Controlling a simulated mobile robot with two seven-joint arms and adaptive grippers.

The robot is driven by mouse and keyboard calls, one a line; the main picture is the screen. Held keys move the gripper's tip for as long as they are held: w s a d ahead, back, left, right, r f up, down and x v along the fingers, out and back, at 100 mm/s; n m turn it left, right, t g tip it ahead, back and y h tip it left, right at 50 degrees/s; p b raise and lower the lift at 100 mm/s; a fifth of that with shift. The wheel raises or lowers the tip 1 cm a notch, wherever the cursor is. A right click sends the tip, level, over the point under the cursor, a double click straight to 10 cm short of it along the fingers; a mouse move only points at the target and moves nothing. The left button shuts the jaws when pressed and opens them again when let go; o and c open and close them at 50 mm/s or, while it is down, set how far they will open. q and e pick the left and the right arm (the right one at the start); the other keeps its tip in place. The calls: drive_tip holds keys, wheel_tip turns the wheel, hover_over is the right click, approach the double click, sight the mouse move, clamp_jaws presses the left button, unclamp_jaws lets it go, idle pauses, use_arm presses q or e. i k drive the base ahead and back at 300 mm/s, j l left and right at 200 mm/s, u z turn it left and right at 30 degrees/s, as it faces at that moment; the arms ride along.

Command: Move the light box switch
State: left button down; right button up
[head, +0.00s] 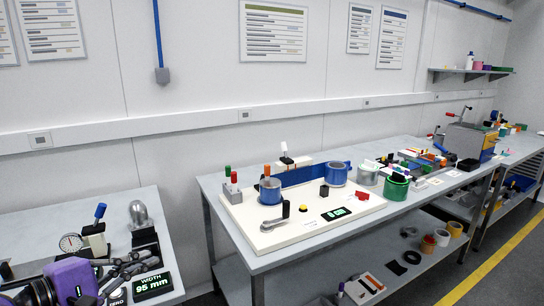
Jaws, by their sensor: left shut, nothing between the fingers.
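My left gripper (138,264) is at the bottom left, low over the left bench, with its dark fingers shut and empty beside the "WIDTH 95 mm" display (152,286). My right gripper is not in view. I cannot pick out the light box or its switch for certain. A blue-handled lever on a pale block (95,238) stands on the left bench behind my left gripper. A pale flat board (250,232) lies on the middle bench, with a small block with green and red knobs (231,189) and a black-handled metal lever (272,226) on it.
A dial gauge (71,243) and a domed metal piece (139,216) stand on the left bench near my left gripper. A gap separates this bench from the middle bench (262,262).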

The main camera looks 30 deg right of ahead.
sight(283, 145)
drive_tip(key=i+l, duration=0.35)
drive_tip(key=l, duration=0.15)
drive_tip(key=i+l, duration=0.3)
drive_tip(key=l, duration=0.2)
drive_tip(key=i+l, duration=0.35)
drive_tip(key=l, duration=0.15)
drive_tip(key=i+l, duration=0.35)
drive_tip(key=l, duration=0.15)
drive_tip(key=i+l, duration=0.3)
drive_tip(key=l, duration=0.15)
